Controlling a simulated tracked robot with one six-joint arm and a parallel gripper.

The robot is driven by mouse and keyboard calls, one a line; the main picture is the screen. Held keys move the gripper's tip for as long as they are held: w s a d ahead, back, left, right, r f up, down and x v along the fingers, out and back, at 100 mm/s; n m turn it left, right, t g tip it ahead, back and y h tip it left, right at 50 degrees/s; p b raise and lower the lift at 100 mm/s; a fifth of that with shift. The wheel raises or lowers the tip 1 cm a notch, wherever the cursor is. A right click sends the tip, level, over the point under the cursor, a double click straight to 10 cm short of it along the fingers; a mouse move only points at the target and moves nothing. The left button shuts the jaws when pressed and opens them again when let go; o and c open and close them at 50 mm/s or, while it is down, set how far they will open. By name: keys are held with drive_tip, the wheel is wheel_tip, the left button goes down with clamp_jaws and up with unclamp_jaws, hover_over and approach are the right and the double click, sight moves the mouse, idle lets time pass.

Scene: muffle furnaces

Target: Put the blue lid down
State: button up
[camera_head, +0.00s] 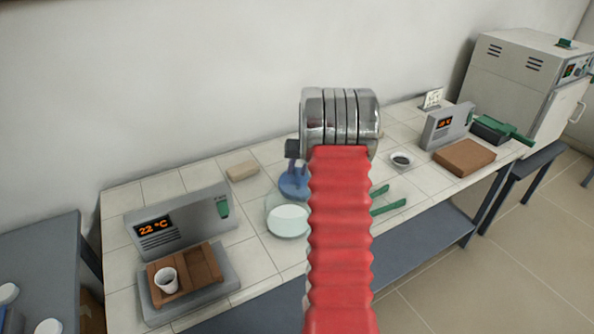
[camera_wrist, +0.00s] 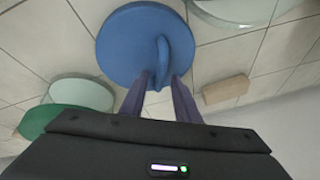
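The round blue lid (camera_wrist: 130,45) with its upright loop handle is ahead of my gripper (camera_wrist: 161,82) in the wrist view. The two fingers are on either side of the handle's near end and look closed on it. In the head view the blue lid (camera_head: 296,186) is below my gripper (camera_head: 291,163), at or just above the tiled bench (camera_head: 255,262); I cannot tell whether it touches. My red-sleeved arm hides part of the bench to the right of the lid.
A glass dish with white contents (camera_head: 287,221) is close in front of the lid. A tan block (camera_head: 242,171) lies at the back left. A furnace reading 22 °C (camera_head: 180,226) stands left, with a white crucible (camera_head: 166,280) before it.

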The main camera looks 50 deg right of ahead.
drive_tip(key=v, duration=1.1)
drive_tip(key=shift+s+r, duration=0.15)
drive_tip(key=shift+r, duration=0.1)
drive_tip(key=shift+a, duration=0.15)
drive_tip(key=s+a+r+n, duration=0.1)
drive_tip(key=a+r, duration=0.3)
drive_tip(key=a, duration=0.5)
drive_tip(key=s+a+r+n, duration=0.2)
drive_tip(key=a+r, duration=0.2)
drive_tip(key=a, duration=0.6)
drive_tip(key=s+a+r+n, duration=0.1)
drive_tip(key=a+r, duration=0.2)
drive_tip(key=a, duration=0.6)
drive_tip(key=s+a+f+n+y, duration=0.1)
drive_tip(key=s+a+n, duration=0.3)
drive_tip(key=s+a, duration=1.3)
drive_tip(key=shift+s+a+f+t, duration=0.2)
drive_tip(key=shift+a+t, duration=0.2)
drive_tip(key=shift+a, duration=0.15)
